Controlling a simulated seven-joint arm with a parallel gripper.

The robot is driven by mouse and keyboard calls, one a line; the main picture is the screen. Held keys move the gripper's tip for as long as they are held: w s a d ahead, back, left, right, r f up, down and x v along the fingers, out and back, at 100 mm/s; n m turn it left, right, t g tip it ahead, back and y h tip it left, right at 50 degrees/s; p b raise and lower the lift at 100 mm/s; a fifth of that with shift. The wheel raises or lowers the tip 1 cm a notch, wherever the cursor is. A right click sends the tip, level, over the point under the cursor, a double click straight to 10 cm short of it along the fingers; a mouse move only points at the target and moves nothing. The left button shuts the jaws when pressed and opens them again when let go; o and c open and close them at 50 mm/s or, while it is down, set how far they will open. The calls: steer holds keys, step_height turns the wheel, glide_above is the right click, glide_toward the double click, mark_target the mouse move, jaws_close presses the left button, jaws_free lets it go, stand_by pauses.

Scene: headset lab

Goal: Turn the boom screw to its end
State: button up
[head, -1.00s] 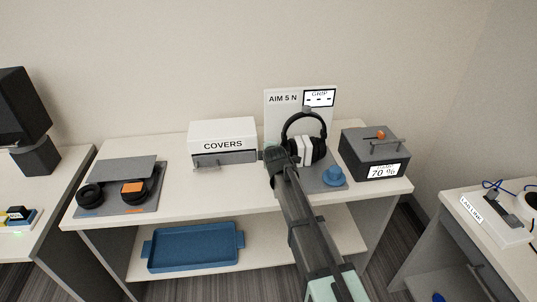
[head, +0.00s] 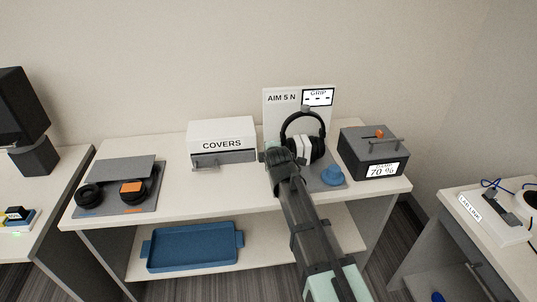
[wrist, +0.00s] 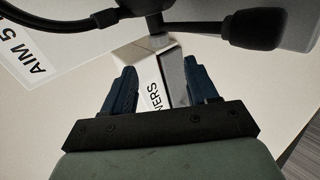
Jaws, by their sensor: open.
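A black headset (head: 320,149) with pale pads sits on a stand in front of the white AIM 5 N board (head: 283,98). In the wrist view, its dark boom (wrist: 195,27) runs across the top and ends in a rounded microphone tip (wrist: 255,28). A dark upright piece (wrist: 155,22) meets the boom; I cannot tell whether it is the boom screw. My gripper (wrist: 160,66) is open, its two blue fingers apart and empty, with their tips below the boom in the picture. In the head view my arm hides the gripper and the boom.
The white COVERS box (head: 222,133) stands left of the headset and shows beyond my fingers. A blue knob-like piece (head: 332,174) lies right of the headset. A grey DAMP box (head: 352,158) reading 70 % is further right. A blue tray (head: 192,264) is on the lower shelf.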

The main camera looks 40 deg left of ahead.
steer(key=shift+v, duration=2.35)
steer(key=a+f+m+h, duration=0.1)
steer(key=a+f+h, duration=0.1)
steer(key=a, duration=0.1)
steer(key=w+a+f+t+h, duration=0.1)
steer(key=a+f+h, duration=0.2)
steer(key=a+f+m+h, duration=0.1)
steer(key=a+f+h, duration=0.1)
steer(key=a+h, duration=0.1)
steer(key=shift+w+a+f+m+t, duration=0.2)
steer(key=shift+a+f+m+t, duration=0.1)
steer(key=shift+f, duration=0.1)
steer(key=a+m+h, duration=0.1)
steer(key=h, duration=0.1)
steer(key=s+a+m+t+h, duration=0.1)
steer(key=a+h, duration=0.1)
steer(key=shift+s+a+r+t, duration=0.15)
steer(key=shift+a+r+t, duration=0.05)
steer(key=shift+a+t, duration=0.1)
steer(key=s+a+r+m+t+h, duration=0.2)
steer(key=s+a+m+h, duration=0.2)
steer(key=x, duration=1.4)
steer(key=shift+c, duration=0.3)
